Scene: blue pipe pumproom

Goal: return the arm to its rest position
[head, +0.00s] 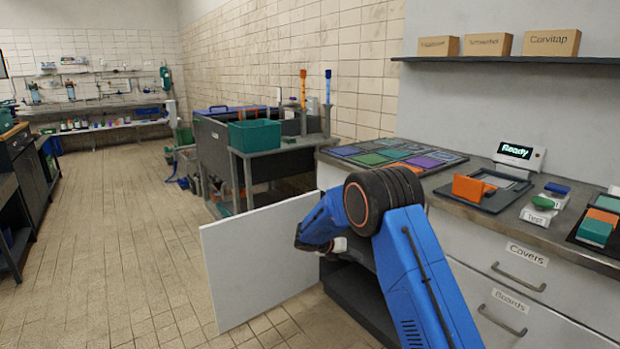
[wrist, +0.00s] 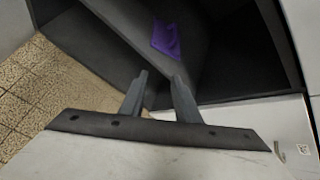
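My blue arm is bent over the front of the counter, its elbow raised and its forearm reaching down to the open cabinet (head: 362,302). My gripper (wrist: 160,82) shows in the wrist view with its two grey fingers apart and nothing between them. It points towards the dark cabinet interior, where a purple item (wrist: 166,38) lies on a dark surface. In the head view the gripper's fingertips are hidden behind the arm and the cabinet front.
The white cabinet door (head: 258,255) stands open left of my arm, close to it. The counter (head: 452,208) holds a mat of coloured squares (head: 392,156), a tray (head: 492,199) and a "Ready" display (head: 517,152). Drawers (head: 515,265) lie right. Tiled floor (head: 105,250) is clear at left.

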